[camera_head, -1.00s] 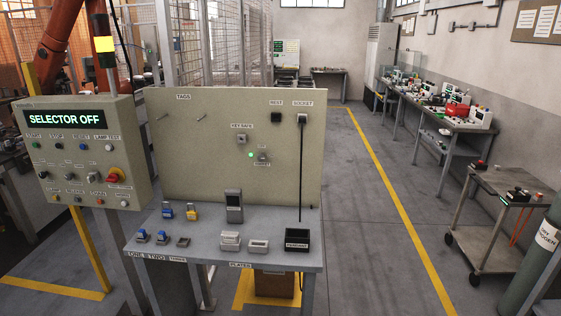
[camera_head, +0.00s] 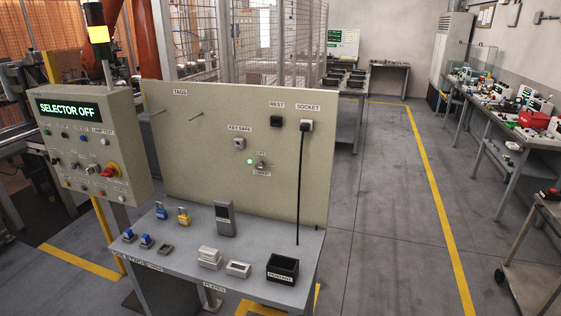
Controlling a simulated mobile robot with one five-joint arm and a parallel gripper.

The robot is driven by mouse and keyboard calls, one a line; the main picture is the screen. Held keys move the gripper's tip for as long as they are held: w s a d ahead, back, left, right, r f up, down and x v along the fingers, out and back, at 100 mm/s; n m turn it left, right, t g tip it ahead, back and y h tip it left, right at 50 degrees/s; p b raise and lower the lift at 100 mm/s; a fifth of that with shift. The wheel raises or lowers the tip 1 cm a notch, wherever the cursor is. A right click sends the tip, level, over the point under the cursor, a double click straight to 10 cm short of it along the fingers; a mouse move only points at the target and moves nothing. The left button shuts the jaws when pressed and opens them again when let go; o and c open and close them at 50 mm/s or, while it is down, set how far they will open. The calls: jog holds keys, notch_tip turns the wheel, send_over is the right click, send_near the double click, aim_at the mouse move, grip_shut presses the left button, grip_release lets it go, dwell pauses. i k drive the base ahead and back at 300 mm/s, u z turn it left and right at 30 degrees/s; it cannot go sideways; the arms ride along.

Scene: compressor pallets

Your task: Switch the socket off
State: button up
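The socket (camera_head: 306,124) is at the upper right of the upright beige board, under a label reading SOCKET. A black plug sits in it and a black cable hangs from it to the bench top. Lower and left on the board is a small switch (camera_head: 261,165), with small labels above and below it; the lower one appears to read SOCKET. A green light (camera_head: 250,161) glows just left of the switch. The lever's exact position is too small to tell. My gripper is not in view.
A grey bench (camera_head: 185,262) stands below the board, with padlocks, a grey handheld device, small trays and a black PENDANT box (camera_head: 283,268). A control panel (camera_head: 90,150) reading SELECTOR OFF stands left. Open floor (camera_head: 375,230) lies right; a trolley (camera_head: 540,255) is at the right edge.

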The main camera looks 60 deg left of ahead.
aim_at(258, 166)
jog(key=u, duration=0.1)
jog(key=i, duration=0.25)
jog(key=u, duration=4.85)
jog(key=i, duration=0.1)
jog(key=z, duration=1.85)
jog(key=k, duration=0.15)
jog(key=z, duration=5.15)
jog(key=k, duration=1)
jog(key=z, duration=5.75)
